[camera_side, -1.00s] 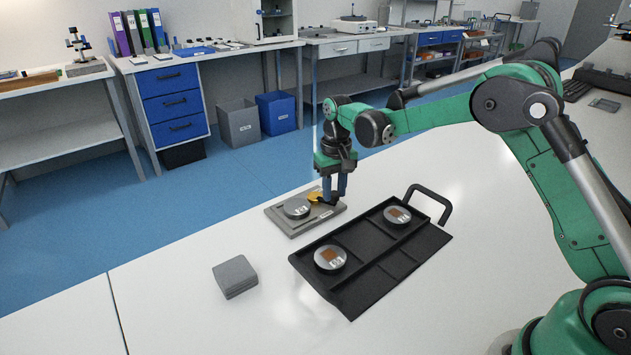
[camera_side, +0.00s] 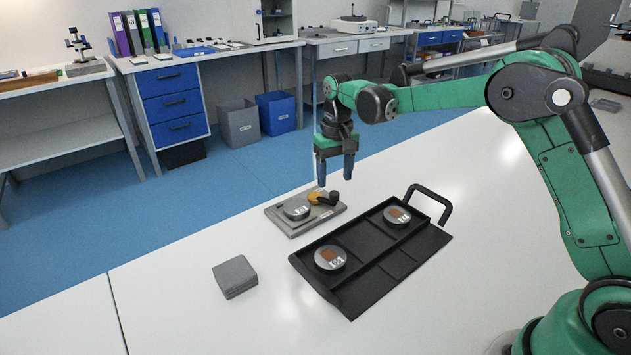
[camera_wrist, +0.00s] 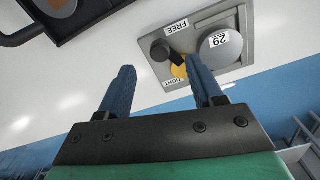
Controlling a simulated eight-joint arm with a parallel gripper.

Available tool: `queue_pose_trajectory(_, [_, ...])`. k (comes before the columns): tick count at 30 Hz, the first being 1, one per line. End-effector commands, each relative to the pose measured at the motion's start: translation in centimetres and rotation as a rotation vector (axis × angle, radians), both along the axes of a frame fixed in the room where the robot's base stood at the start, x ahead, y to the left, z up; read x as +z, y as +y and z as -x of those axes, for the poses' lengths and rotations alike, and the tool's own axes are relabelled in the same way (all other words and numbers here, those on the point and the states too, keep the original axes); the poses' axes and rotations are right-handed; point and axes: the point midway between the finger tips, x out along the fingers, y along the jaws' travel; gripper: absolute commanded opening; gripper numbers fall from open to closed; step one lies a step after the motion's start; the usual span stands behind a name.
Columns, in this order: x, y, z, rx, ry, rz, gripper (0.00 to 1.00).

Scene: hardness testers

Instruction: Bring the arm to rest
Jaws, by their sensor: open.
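My gripper (camera_side: 335,172) is open and empty, with its fingers pointing down above the grey plate (camera_side: 290,228). Its two blue fingers (camera_wrist: 163,88) stand apart in the wrist view, with nothing between them. On the plate lie a round silver disc (camera_side: 297,208) and a yellow piece with a black-knobbed lever (camera_side: 326,198). In the wrist view the disc (camera_wrist: 220,48) carries the label 29, and the labels FREE and TIGHT stand beside the lever (camera_wrist: 166,50). The lever is clear of my fingers in the side view.
A black tray (camera_side: 345,300) with a raised handle stands in front of the plate and holds two discs (camera_side: 330,257) (camera_side: 397,216) with brown centres. A grey block (camera_side: 235,277) sits to the left. The white table between them is clear.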

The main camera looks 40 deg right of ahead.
Motion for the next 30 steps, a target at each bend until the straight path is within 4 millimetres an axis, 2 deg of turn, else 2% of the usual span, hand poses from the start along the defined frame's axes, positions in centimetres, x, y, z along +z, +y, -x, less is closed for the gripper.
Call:
queue_pose_trajectory(5, [1.8, 0.0, 0.0, 0.0, 0.0, 0.0, 0.6])
queue_pose_trajectory(15, [2.1, 0.0, 0.0, 0.001, -0.001, 0.0, 0.6])
queue_pose_trajectory(19, [3.1, 0.3, 0.7, 0.012, -0.028, 0.003, 0.6])
queue_pose_trajectory(23, [5.4, 1.1, 2.4, 0.04, -0.102, 0.011, 0.6])
queue_pose_trajectory(27, [7.7, 2.1, 5.3, 0.082, -0.21, 0.024, 0.6])
queue_pose_trajectory(30, [8.7, 2.8, 7.7, 0.11, -0.286, 0.033, 0.6])
